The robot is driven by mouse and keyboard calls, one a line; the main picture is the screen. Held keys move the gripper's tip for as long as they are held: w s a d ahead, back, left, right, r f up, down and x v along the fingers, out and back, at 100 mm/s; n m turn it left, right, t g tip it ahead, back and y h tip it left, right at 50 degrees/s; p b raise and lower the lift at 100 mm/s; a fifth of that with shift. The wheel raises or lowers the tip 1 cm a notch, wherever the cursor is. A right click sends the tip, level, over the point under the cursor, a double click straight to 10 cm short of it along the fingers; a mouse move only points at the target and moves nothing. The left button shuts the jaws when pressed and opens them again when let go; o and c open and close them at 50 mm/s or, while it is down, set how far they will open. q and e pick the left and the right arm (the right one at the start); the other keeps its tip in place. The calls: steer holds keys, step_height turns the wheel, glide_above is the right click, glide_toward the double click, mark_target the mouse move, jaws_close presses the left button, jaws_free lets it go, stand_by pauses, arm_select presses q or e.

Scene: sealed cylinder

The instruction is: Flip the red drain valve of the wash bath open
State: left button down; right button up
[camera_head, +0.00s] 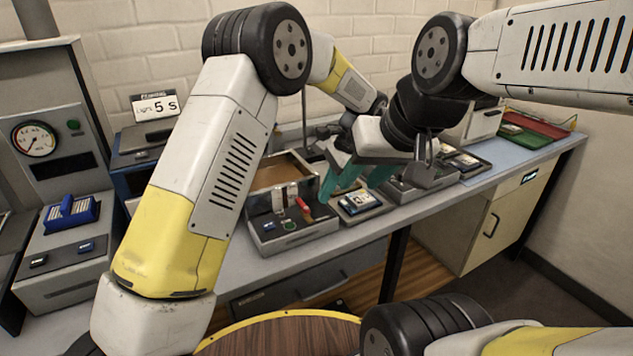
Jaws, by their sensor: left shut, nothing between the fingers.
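I take this unit with the open metal tank behind to be the wash bath. My left gripper (331,187), with teal fingers, reaches down just right of the lever. It is shut with nothing in it. Whether it touches the lever I cannot tell. The arm links overlap around the wrist and hide part of the bench behind.
More grey devices (421,184) stand farther right. A red tray (545,125) lies at the far right end.

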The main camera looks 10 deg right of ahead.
arm_select(q)
steer(key=shift+w+d+r, duration=0.25)
steer(key=shift+d, duration=0.25)
steer(key=v, duration=0.9)
steer(key=shift+w+a+r, duration=0.2)
steer(key=shift+w+r, duration=0.05)
steer(key=shift+w, duration=0.05)
arm_select(e)
steer(key=shift+w+d, duration=0.15)
steer(key=shift+d, duration=0.1)
arm_select(q)
step_height(320, 180, up, 8)
steer(key=n+h, duration=0.3)
steer(key=n, duration=0.1)
glide_above(298, 201)
steer(key=s+a+r+n+t+h, duration=0.25)
steer(key=s+a+r, duration=0.2)
steer(key=a, duration=0.35)
steer(key=s+a+f+n+t, duration=0.2)
steer(key=s+a+n, duration=0.2)
steer(key=s, duration=0.4)
steer(key=s+a+f+n+t+h, duration=0.1)
steer(key=s+a+n+t, duration=0.1)
steer(key=s+a+n, duration=0.3)
steer(key=s+a, duration=0.1)
steer(key=s, duration=0.2)
steer(key=shift+s+a+f, duration=0.25)
steer(key=shift+a+f, duration=0.15)
